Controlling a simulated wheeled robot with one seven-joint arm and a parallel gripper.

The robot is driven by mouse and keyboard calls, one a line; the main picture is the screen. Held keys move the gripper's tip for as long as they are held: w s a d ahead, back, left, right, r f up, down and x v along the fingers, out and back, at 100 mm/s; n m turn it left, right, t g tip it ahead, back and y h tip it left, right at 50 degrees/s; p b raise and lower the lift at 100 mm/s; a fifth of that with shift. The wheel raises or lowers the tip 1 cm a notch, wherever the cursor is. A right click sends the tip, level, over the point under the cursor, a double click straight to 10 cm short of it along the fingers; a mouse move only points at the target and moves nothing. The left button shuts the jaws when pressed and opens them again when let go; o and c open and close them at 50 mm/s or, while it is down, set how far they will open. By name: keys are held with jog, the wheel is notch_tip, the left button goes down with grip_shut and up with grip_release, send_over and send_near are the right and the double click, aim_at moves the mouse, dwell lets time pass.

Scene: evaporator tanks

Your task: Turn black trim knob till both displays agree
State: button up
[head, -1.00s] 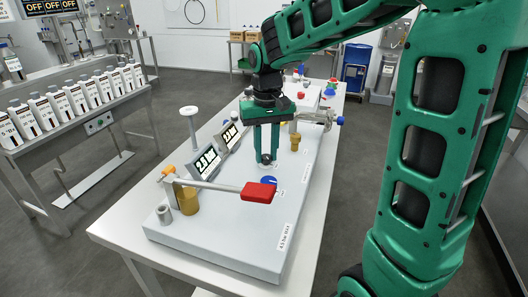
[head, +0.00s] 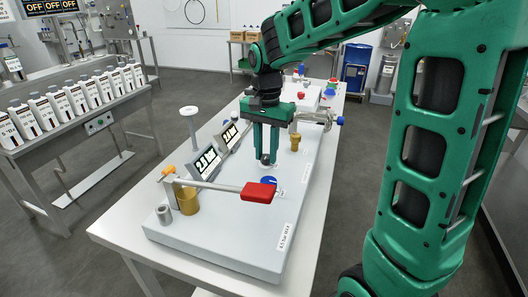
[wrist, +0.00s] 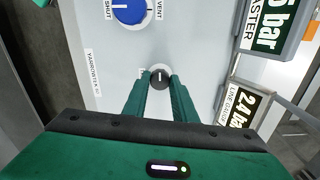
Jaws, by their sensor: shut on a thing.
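The black trim knob (wrist: 160,77), with a pale pointer line and a light collar, sits on the grey panel (wrist: 110,55) in the wrist view. My gripper (wrist: 160,82) is shut on it, one green finger on each side. In the head view my gripper (head: 267,160) points straight down at the panel, and its fingers mostly hide the knob. The line gauge display (wrist: 241,108) reads about 2.4 bar. The master display (wrist: 264,32) is cut off by the frame and shows a 6 before "bar". In the head view the two displays (head: 206,161) (head: 230,135) are tilted and hard to read.
A blue knob (wrist: 130,12) marked SHUT and VENT lies close to my gripper. A red-handled lever (head: 258,192) reaches across the panel in front. Brass fittings (head: 188,201) and a pipe valve (head: 315,117) stand nearby. White bottles (head: 75,95) line a bench at left.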

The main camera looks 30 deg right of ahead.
aim_at(266, 156)
jog(key=shift+w+r, duration=0.1)
jog(key=shift+w, duration=0.05)
jog(key=shift+a, duration=0.1)
dwell(0.3)
jog(key=o, duration=1)
jog(key=shift+o, duration=0.2)
notch_tip(266, 156, up, 11)
jog(key=shift+f, duration=0.2)
